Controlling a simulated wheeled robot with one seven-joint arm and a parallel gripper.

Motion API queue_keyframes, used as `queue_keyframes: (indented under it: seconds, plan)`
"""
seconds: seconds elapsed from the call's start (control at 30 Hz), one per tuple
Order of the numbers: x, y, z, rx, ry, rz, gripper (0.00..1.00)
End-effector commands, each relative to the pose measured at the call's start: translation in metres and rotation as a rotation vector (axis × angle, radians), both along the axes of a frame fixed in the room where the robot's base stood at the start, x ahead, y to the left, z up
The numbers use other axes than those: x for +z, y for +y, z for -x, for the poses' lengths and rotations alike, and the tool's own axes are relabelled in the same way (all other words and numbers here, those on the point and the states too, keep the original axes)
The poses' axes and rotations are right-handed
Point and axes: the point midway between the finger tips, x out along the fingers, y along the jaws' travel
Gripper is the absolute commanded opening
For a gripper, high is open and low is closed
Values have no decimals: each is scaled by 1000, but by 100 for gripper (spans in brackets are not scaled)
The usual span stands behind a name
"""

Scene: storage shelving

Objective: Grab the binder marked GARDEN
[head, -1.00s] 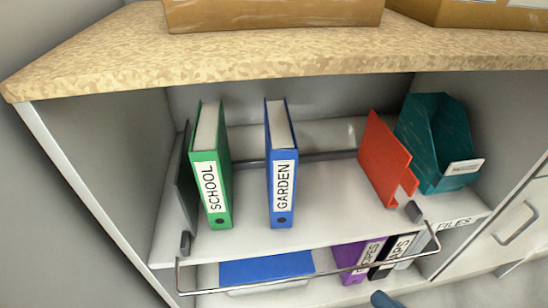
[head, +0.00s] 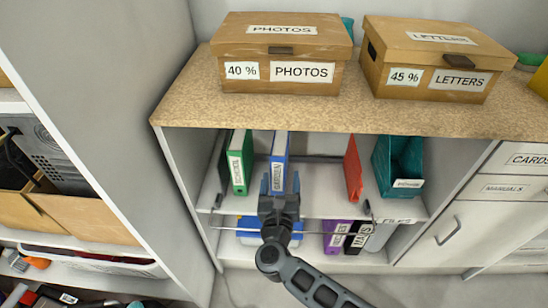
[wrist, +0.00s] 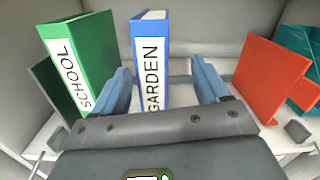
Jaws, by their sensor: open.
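The blue GARDEN binder (head: 279,155) stands upright on the upper shelf, its labelled spine facing out. It also shows in the wrist view (wrist: 151,50), between the two fingers. My gripper (head: 278,185) is open in front of the spine, with one blue finger on each side of the binder in the wrist view (wrist: 163,80). The gripper hides the lower part of the spine. Whether the fingers touch the binder cannot be told.
The green SCHOOL binder (head: 238,165) stands close on the left. A wire rail (head: 335,233) crosses below the shelf front. Boxes marked PHOTOS (head: 282,50) and LETTERS (head: 435,57) sit on top.

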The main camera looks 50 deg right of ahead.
Motion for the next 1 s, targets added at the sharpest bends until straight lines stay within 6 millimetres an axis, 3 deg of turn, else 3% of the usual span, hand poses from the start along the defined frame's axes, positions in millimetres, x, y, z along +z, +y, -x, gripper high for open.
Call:
queue_keyframes:
  seconds: [0.03, 0.23, 1.0]
  plan:
    - [9, -2, -9, -19, -35, -44, 74]
    - [10, -8, -21, -61, -104, -133, 74]
    - [2, -73, -62, -62, -107, -138, 74]
